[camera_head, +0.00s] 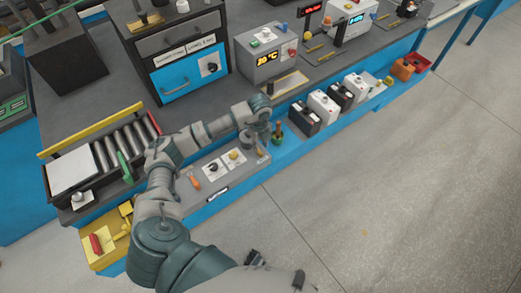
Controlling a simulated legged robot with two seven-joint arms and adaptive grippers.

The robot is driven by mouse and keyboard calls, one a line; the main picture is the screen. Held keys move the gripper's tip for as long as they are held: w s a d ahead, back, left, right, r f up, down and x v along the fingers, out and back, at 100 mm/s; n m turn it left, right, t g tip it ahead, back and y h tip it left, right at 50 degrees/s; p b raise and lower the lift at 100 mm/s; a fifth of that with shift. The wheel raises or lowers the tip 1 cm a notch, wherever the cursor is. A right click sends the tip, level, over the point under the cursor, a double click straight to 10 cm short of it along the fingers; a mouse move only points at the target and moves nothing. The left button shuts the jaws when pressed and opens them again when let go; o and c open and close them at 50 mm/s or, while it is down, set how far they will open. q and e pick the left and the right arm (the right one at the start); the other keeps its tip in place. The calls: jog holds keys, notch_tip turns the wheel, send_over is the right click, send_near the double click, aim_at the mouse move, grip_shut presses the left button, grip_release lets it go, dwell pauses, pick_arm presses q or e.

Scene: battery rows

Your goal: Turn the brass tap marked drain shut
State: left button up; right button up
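A grey panel box (222,176) on the blue-edged bench carries two small knobs on pale plates, one dark (213,167) and one yellowish (234,156). An orange handle (194,181) lies at its left. A label plate is on its front, too small to read. I cannot make out which fitting is the brass drain tap. My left arm crosses over the panel, and my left gripper (257,143) points down at the panel's right end. Its fingers are small and dark, so their opening and any contact are unclear. My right gripper cannot be made out.
A roller tray (112,153) and a yellow box (105,240) with a red part are at left. Open floor lies right.

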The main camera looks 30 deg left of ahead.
aim_at(259, 151)
pick_arm(q)
jog(key=f, duration=0.2)
jog(key=a+f, duration=0.1)
jog(key=f, duration=0.1)
jog(key=shift+a+f, duration=0.1)
jog(key=shift+f, duration=0.1)
jog(key=shift+d+r, duration=0.1)
jog(key=shift+d, duration=0.2)
jog(key=shift+d+r, duration=0.15)
jog(key=shift+d, duration=0.05)
grip_shut()
pick_arm(e)
jog(key=shift+w+a+r, duration=0.1)
jog(key=shift+w+r, duration=0.05)
jog(key=shift+r, duration=0.3)
